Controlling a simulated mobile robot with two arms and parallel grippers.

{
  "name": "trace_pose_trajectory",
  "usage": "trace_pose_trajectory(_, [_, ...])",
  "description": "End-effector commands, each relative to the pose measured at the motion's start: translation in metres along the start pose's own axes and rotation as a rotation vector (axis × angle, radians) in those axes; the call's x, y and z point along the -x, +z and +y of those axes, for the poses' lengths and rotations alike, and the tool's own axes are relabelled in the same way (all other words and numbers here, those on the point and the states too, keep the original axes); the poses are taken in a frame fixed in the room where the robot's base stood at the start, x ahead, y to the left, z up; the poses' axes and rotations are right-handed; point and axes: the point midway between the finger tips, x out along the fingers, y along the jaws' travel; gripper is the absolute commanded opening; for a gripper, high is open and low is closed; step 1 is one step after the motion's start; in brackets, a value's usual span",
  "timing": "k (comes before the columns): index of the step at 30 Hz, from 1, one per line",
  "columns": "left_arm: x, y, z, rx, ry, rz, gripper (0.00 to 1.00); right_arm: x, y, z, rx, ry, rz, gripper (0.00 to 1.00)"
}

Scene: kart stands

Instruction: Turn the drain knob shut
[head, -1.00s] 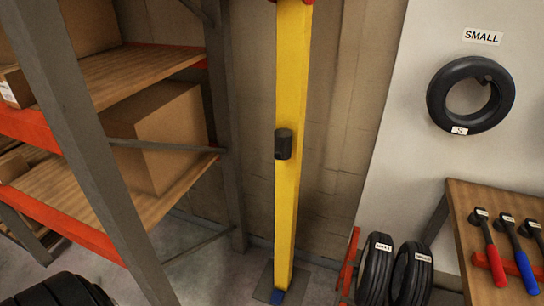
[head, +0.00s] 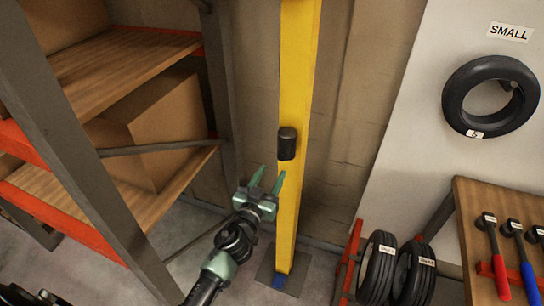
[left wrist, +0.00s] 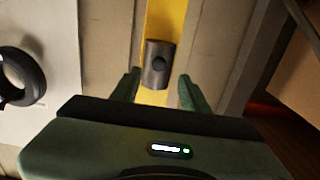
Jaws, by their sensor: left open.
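A black knob-like cylinder (head: 287,143) is fixed on the front of a yellow post (head: 297,70); I cannot tell whether it is the drain knob. My left gripper (head: 268,176) is open and empty, below and slightly left of the cylinder in the head view. In the left wrist view its fingers (left wrist: 158,88) spread to both sides of the yellow post, apart from the cylinder. My right gripper is not in view.
A shelf rack with a grey upright (head: 80,150) and cardboard boxes (head: 165,125) stands left. At right are tyres (head: 380,268), a wall tyre (head: 490,95) marked SMALL, and a wooden bench (head: 470,220) with hammers. The post's base plate (head: 310,268) is on the floor.

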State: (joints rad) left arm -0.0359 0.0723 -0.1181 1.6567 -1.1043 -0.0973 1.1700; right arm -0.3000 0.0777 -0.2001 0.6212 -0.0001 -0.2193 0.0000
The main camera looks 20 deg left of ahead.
Motion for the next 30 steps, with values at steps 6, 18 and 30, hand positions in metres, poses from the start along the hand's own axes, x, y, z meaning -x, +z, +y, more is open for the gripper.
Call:
trace_pose_trajectory(6, [-0.037,0.0,0.0,0.001,0.0,-0.001,0.45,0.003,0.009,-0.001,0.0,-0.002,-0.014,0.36])
trace_pose_trajectory(18, [-0.069,0.002,0.001,0.001,0.001,-0.003,0.45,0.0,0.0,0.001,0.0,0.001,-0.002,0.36])
trace_pose_trajectory(30, [-0.069,0.002,0.0,0.0,0.0,-0.003,0.0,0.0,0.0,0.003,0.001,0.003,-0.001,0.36])
